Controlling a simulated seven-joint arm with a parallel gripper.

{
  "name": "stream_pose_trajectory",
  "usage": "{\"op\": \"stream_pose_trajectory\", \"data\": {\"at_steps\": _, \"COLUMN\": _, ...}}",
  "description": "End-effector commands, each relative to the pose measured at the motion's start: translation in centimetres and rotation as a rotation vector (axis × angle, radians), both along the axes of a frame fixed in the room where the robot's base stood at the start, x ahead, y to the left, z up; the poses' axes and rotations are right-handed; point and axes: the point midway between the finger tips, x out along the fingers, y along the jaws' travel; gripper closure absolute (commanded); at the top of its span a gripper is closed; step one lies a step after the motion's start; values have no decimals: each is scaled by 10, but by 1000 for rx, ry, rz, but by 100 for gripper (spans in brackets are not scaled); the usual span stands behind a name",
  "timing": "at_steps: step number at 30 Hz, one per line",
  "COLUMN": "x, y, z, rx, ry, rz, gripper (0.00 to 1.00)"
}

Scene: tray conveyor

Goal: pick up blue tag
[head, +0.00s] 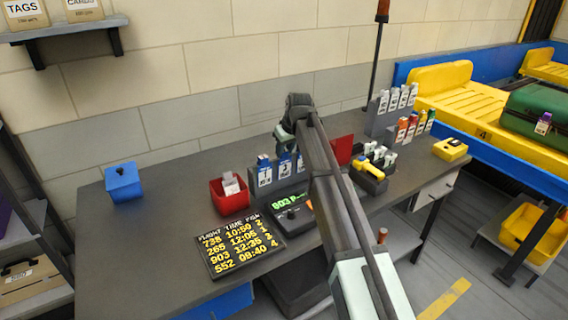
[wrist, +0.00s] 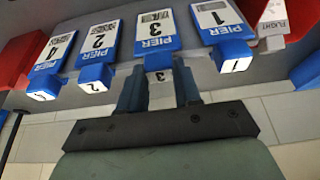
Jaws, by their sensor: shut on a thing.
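Several blue-and-white PIER tags stand in a row in a grey rack (head: 276,182). My gripper (wrist: 159,82) is shut on the blue end of the PIER 3 tag, one finger on each side. The neighbouring tags are apart from the fingers. In the head view my gripper (head: 285,147) points down over the rack, and my arm hides its right part.
A red bin (head: 230,200) with a white tag stands left of the rack. A flight board (head: 240,245) and a small display (head: 292,218) lie in front. A blue box (head: 123,183) is at far left. A holder with a yellow tool (head: 368,171) and other tag racks (head: 385,120) are right.

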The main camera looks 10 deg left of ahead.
Motion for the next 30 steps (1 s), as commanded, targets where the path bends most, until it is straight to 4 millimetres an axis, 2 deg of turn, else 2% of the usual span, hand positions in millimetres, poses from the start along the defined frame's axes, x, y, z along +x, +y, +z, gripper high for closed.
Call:
{"op": "stream_pose_trajectory", "data": {"at_steps": 8, "x": 0, "y": 0, "z": 10, "rx": 1, "ry": -1, "rz": 0, "gripper": 100}}
{"op": "stream_pose_trajectory", "data": {"at_steps": 14, "x": -1, "y": -1, "z": 40, "rx": 1, "ry": -2, "rz": 0, "gripper": 100}}
{"op": "stream_pose_trajectory", "data": {"at_steps": 19, "x": -2, "y": -3, "z": 74, "rx": 1, "ry": -2, "rz": 0, "gripper": 100}}
{"op": "stream_pose_trajectory", "data": {"at_steps": 21, "x": -19, "y": -18, "z": 70, "rx": 0, "ry": 0, "rz": -1, "gripper": 100}}
{"op": "stream_pose_trajectory", "data": {"at_steps": 30, "x": -67, "y": -65, "z": 69, "rx": 0, "ry": -1, "rz": -1, "gripper": 100}}
